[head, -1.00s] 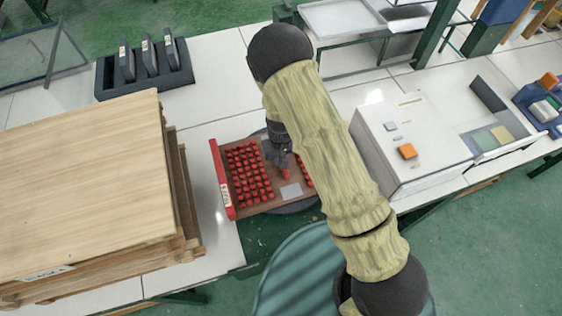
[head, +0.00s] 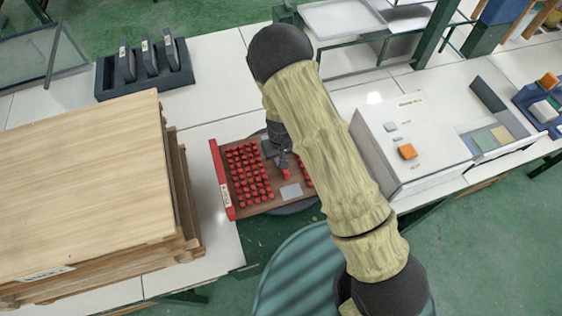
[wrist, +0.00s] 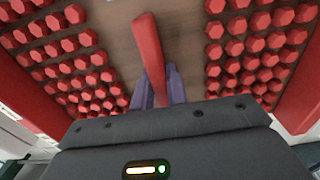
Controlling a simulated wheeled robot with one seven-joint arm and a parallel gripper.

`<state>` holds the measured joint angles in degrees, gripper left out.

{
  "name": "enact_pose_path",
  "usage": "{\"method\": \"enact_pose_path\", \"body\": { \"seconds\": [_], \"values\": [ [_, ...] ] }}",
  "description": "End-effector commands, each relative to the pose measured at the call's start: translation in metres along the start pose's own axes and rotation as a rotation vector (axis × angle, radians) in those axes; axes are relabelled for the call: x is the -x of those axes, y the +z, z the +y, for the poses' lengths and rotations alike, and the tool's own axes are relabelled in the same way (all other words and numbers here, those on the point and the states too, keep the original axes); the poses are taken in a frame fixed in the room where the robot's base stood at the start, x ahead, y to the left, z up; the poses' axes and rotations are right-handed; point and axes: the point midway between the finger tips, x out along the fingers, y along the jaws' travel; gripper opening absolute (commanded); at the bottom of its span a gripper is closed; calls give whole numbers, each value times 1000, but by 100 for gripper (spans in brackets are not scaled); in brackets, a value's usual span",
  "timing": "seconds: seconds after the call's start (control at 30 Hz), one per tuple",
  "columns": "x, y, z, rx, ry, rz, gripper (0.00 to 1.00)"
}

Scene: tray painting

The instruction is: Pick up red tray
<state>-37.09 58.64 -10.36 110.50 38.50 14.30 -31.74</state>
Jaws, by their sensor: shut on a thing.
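The red tray (head: 221,180) has a brown base, a red side wall with a white label, and rows of red pegs. In the head view it sits at the table's front edge, right of the wooden stack, partly hidden by my arm. My gripper (head: 284,160) is over the tray's middle. In the wrist view, my gripper (wrist: 158,88) has its two purple-grey fingers shut on a red bar-like handle (wrist: 147,45) between two blocks of red pegs. I cannot tell whether the tray is lifted off its support.
A stack of wooden boards (head: 75,180) stands close left of the tray. A white box with an orange button (head: 407,151) is on the right. A dark rack (head: 145,75) stands at the back left. A ribbed teal surface (head: 300,270) is in front.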

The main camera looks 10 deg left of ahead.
Motion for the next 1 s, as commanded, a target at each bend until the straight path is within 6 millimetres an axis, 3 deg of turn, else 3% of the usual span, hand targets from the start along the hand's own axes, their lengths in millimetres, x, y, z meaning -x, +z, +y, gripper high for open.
{"method": "enact_pose_path", "body": {
  "seconds": [0.37, 0.8, 1.0],
  "values": [
    [12, -1, 0, 2, 0, 4, 0],
    [77, -2, 0, 2, 0, 7, 0],
    [97, -1, 0, 1, 0, 4, 0]
  ]
}}
